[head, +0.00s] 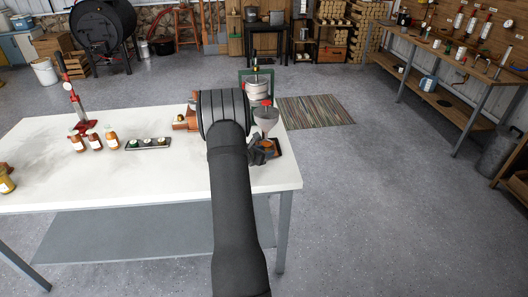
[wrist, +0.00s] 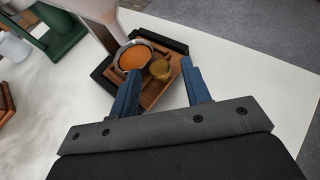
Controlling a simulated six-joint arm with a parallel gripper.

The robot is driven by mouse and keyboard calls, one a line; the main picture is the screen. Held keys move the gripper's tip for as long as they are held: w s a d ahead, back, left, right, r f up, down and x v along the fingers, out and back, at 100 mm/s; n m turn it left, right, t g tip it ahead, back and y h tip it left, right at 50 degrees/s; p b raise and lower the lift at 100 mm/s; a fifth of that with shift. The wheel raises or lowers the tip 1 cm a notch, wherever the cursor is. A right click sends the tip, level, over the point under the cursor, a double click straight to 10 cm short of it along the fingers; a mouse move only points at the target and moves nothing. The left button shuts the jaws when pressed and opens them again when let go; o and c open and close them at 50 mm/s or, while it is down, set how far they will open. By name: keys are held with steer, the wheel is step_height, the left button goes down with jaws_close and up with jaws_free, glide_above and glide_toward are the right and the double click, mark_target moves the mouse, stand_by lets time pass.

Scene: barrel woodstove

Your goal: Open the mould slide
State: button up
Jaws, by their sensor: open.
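A brown wooden tray-like base (wrist: 160,92) with dark edges sits near the table corner in the wrist view. On it are a round cup of orange material (wrist: 133,58) and a small brass-coloured knob (wrist: 160,70). I cannot tell for certain which part is the mould slide. My gripper (wrist: 160,67) is open, its two blue fingers apart, with the knob seen between the fingertips; contact cannot be told. In the head view a grey funnel (head: 266,117) stands above the orange material (head: 268,147), and my arm hides part of this station.
A dark green stand (wrist: 62,32) is beside the station in the wrist view. On the white table (head: 190,220) are several bottles (head: 95,141), a small dark tray (head: 148,144) and a red press (head: 72,105). The table's front middle is clear.

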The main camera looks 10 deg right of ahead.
steer(key=shift+c, duration=0.4)
jaws_close()
steer(key=s, duration=1)
steer(key=shift+s, duration=0.1)
steer(key=shift+o, duration=0.4)
jaws_free()
steer(key=shift+a, duration=0.1)
steer(key=v, duration=1.7)
steer(key=shift+s+r, duration=0.1)
steer(key=shift+r, duration=0.05)
